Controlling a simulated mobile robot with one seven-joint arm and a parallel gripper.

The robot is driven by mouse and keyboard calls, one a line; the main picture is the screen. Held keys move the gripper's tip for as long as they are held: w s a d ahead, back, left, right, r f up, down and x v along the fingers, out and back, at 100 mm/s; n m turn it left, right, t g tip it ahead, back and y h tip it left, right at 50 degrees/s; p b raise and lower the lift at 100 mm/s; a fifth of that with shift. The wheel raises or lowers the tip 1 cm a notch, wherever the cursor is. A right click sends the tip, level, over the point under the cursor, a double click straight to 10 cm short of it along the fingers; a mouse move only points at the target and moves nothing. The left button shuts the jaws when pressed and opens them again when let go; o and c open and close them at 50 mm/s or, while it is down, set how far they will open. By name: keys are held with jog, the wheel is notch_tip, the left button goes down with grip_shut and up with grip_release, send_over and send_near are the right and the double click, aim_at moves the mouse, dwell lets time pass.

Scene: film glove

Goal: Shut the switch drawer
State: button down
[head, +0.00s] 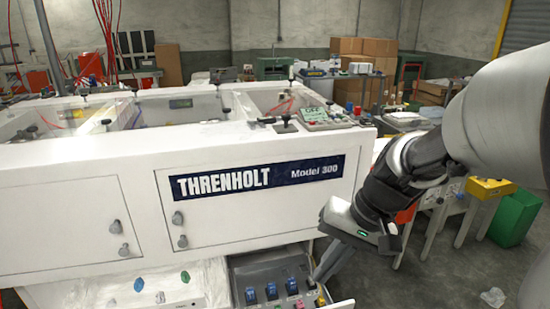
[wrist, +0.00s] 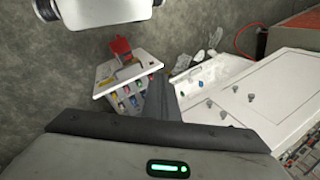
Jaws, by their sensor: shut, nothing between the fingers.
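The switch drawer (head: 262,272) stands pulled out below the white machine in the head view. In the wrist view the drawer (wrist: 104,74) shows a pale rim and coloured switches, partly covered by my finger. My gripper (head: 315,281) is shut and empty, pointing down at the drawer's right side. Its fingers also show in the wrist view (wrist: 157,80). I cannot tell whether the fingertips touch the drawer. The drawer's lower front is cut off by the head view's bottom edge.
The white machine (head: 100,165) with closed door panels fills the left and middle. A control box (head: 327,118) sits on its top. A yellow box (head: 490,188) and a green bin (head: 515,218) stand at the right.

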jog(key=w+d+f+m+t+b, duration=0.2)
jog(key=d+f+m+t+b, duration=0.35)
jog(key=f+m, duration=0.75)
jog(key=w+d+f+m+t+b, duration=0.2)
jog(key=d+f+m+t+b, duration=0.5)
jog(key=f, duration=1.2)
jog(key=w+d+f+m+t+b, duration=0.2)
jog(key=d+f+m+t+b, duration=0.15)
jog(key=f+m, duration=1.05)
jog(key=w+a+f+n+b, duration=0.1)
jog(key=w, duration=0.5)
jog(key=w+a+f+n+b, duration=0.1)
jog(key=w+a+n, duration=0.1)
jog(key=w, duration=0.4)
jog(key=shift+w+f+t+h, duration=0.25)
jog(key=shift+w+t+h, duration=0.05)
jog(key=shift+w+h, duration=0.1)
